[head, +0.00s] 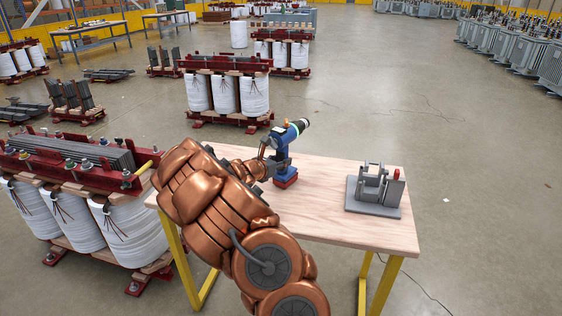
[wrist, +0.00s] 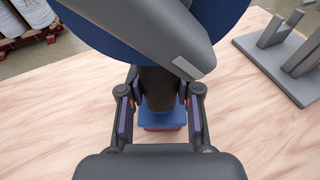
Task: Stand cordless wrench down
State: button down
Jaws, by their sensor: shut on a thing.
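The cordless wrench (head: 287,135) is blue and black with a red and blue battery base (head: 285,177). It is upright over the wooden table, near its far left part, with its nose pointing up to the right. My gripper (head: 272,163) is shut on the wrench's handle. In the wrist view my gripper (wrist: 160,110) has one finger on each side of the dark handle (wrist: 158,88). The battery base (wrist: 163,138) shows below the fingers. I cannot tell whether the base touches the tabletop.
The wooden table (head: 335,215) has yellow legs. A grey metal stand (head: 375,190) with a small red part is on its right side; it also shows in the wrist view (wrist: 290,55). A transformer with white coils (head: 120,228) is close to the table's left. The tabletop between wrench and stand is clear.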

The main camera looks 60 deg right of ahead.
jog(key=shift+f, duration=0.1)
jog(key=c, duration=0.7)
grip_release()
jog(key=shift+f, duration=0.1)
jog(key=shift+a, duration=0.1)
jog(key=v, duration=1.2)
dwell(0.3)
